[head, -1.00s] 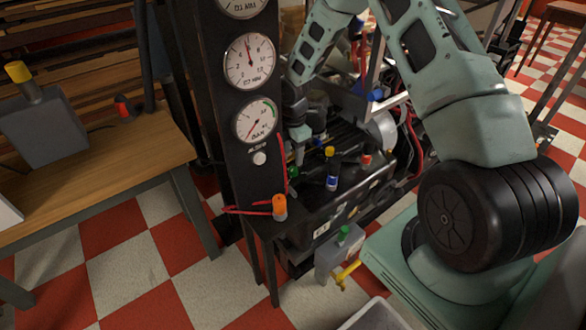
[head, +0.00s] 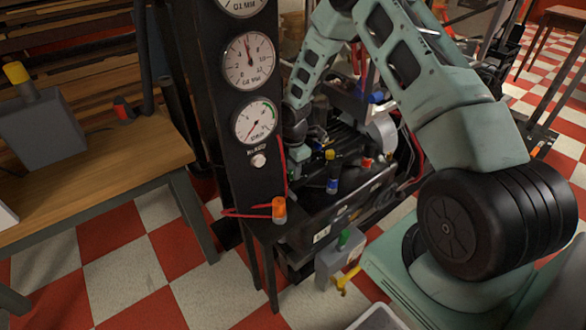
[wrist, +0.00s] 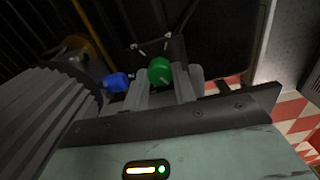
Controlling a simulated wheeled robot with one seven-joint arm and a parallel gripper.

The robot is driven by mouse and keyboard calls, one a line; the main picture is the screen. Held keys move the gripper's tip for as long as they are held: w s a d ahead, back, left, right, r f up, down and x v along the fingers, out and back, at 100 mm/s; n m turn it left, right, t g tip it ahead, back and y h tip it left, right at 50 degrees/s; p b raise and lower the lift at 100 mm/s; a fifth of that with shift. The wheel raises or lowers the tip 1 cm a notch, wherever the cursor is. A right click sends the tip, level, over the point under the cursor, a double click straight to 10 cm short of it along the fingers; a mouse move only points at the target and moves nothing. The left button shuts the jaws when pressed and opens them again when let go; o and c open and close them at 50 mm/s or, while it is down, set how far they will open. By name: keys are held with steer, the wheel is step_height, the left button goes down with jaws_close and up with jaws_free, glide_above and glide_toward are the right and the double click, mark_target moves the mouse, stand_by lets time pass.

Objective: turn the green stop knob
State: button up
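In the wrist view a round green knob (wrist: 160,70) shows at the tips of my gripper (wrist: 164,84). The two pale fingers stand apart, one on each side of it. I cannot tell whether they touch it. A blue knob (wrist: 117,82) sits just left of the left finger. In the head view my wrist is behind the gauge panel's right edge, and my fingertips cannot be made out. Another view of green, a small green knob (head: 345,237), tops a grey box low at the front of the machine; I cannot tell whether it is the same knob.
The black gauge panel (head: 240,180) stands left of the machine. An orange-capped part (head: 279,209), a yellow-and-blue part (head: 332,172) and a yellow lever (head: 346,281) stick out nearby. A wooden table (head: 100,195) is at left. The checkered floor between is clear.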

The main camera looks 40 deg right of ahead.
steer(key=shift+r+m+p, duration=0.1)
steer(key=shift+m+p, duration=0.6)
steer(key=shift+m, duration=0.2)
steer(key=m+p, duration=0.1)
steer(key=m, duration=0.2)
steer(key=shift+m+p, duration=0.3)
steer(key=m+p, duration=0.2)
steer(key=m, duration=0.4)
steer(key=shift+m, duration=0.3)
steer(key=o, duration=1)
